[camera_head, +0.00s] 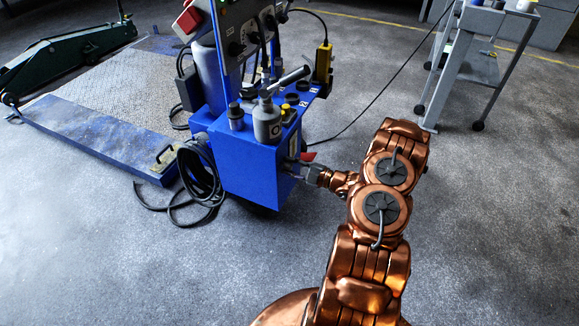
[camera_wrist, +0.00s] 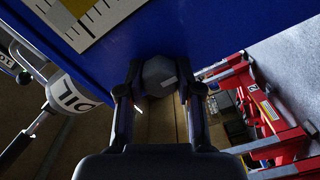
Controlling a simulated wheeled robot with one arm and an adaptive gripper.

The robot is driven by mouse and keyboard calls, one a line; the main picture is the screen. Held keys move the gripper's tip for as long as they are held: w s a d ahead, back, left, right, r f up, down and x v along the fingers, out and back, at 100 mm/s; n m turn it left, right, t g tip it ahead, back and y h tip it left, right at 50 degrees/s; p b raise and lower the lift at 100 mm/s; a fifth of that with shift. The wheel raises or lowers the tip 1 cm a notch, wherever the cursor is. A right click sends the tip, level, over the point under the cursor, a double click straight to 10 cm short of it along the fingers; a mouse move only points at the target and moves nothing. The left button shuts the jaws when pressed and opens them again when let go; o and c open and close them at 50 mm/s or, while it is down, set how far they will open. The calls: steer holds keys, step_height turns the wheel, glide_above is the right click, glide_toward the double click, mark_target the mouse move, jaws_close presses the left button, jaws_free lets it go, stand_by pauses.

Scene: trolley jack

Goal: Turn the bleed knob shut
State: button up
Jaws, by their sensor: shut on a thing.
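The bleed knob (camera_wrist: 158,72) is dark and faceted, with a small pale mark, and stands out from a blue panel in the wrist view. My gripper (camera_wrist: 158,80) has one finger on each side of it and is shut on it. In the head view my gripper (camera_head: 300,171) reaches the right side of the blue power unit (camera_head: 245,178), low down. The knob cannot be made out there. I cannot tell from these frames how far the knob is turned.
A red part (camera_head: 307,156) sits just above my gripper. A grey bottle (camera_head: 266,122) stands on the unit's ledge. A black hose (camera_head: 193,180) lies coiled at its left. A grey trolley (camera_head: 462,75) stands at the back right. The floor to the right is clear.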

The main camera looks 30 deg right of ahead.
jaws_close()
